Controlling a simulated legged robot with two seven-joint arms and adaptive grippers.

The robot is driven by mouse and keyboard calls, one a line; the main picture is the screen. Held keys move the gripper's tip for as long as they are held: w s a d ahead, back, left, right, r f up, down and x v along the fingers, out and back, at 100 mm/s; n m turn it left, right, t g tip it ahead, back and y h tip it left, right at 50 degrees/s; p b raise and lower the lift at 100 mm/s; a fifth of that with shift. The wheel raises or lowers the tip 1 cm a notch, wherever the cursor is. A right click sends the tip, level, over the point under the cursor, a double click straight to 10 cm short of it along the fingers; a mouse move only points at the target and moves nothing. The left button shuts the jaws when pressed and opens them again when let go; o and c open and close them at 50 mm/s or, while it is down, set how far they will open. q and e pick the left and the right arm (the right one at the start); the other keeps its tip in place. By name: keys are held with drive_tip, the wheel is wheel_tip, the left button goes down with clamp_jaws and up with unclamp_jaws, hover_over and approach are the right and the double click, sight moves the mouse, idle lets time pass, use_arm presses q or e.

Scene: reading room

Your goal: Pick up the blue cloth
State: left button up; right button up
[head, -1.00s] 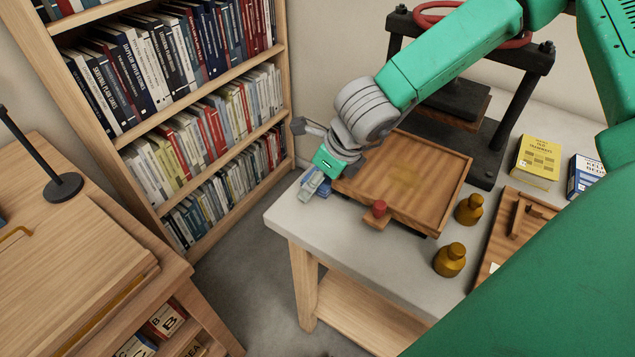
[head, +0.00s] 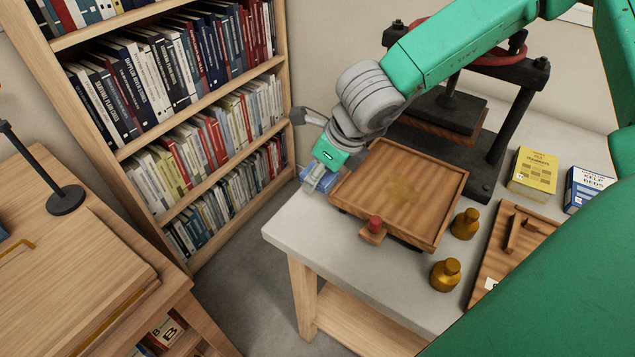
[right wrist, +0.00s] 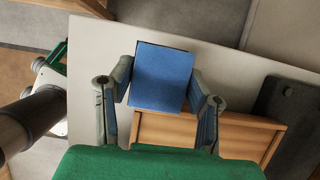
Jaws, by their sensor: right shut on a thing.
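The blue cloth (right wrist: 160,75) is a flat, folded-looking square between the two fingers of my right gripper (right wrist: 160,92) in the right wrist view. The fingers are shut on it from both sides. In the head view the right gripper (head: 320,178) is over the far left end of the pale worktable (head: 312,238), left of the wooden tray. Only a small blue part of the cloth (head: 316,184) shows there, below the green wrist. It looks slightly above the tabletop, but the gap is hard to judge. My left gripper is not in view.
The wooden tray (head: 400,190) lies right beside the gripper, with a red-knobbed wooden block (head: 374,230) at its front edge. A black press (head: 480,160) stands behind. Two brass-coloured weights (head: 447,273) stand right of the tray. A bookshelf (head: 205,150) is to the left.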

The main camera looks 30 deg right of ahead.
wheel_tip(320, 180, up, 23)
drive_tip(key=p, duration=0.6)
drive_tip(key=shift+a, duration=0.2)
drive_tip(key=shift+a, duration=0.15)
drive_tip(key=shift+c, duration=0.5)
